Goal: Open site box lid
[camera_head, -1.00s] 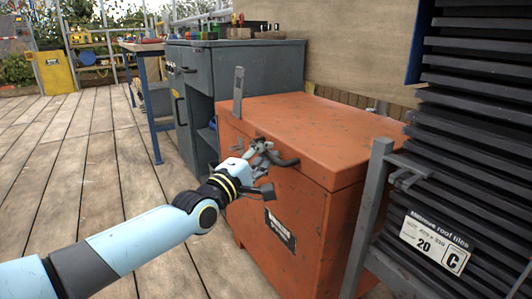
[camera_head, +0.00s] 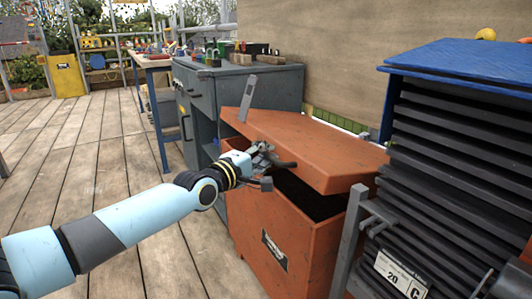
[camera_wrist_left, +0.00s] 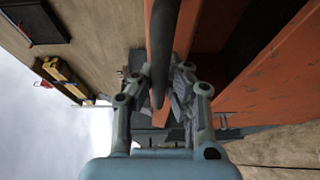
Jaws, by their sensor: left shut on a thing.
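The orange site box (camera_head: 275,240) stands in the middle of the head view. Its orange lid (camera_head: 320,150) is tilted up at the front, with a dark gap below its front edge. My left gripper (camera_head: 268,158) is at the lid's front edge, shut on the dark handle bar (camera_head: 284,164). In the left wrist view the handle (camera_wrist_left: 161,45) runs down between the fingers (camera_wrist_left: 160,95), beside the orange lid edge. The inside of the box is dark and its contents cannot be made out.
A grey workbench (camera_head: 245,85) with tools on top stands behind the box. A tall stack of dark roof tiles (camera_head: 455,150) in a rack is close on the right. The wooden deck (camera_head: 90,160) on the left is mostly clear.

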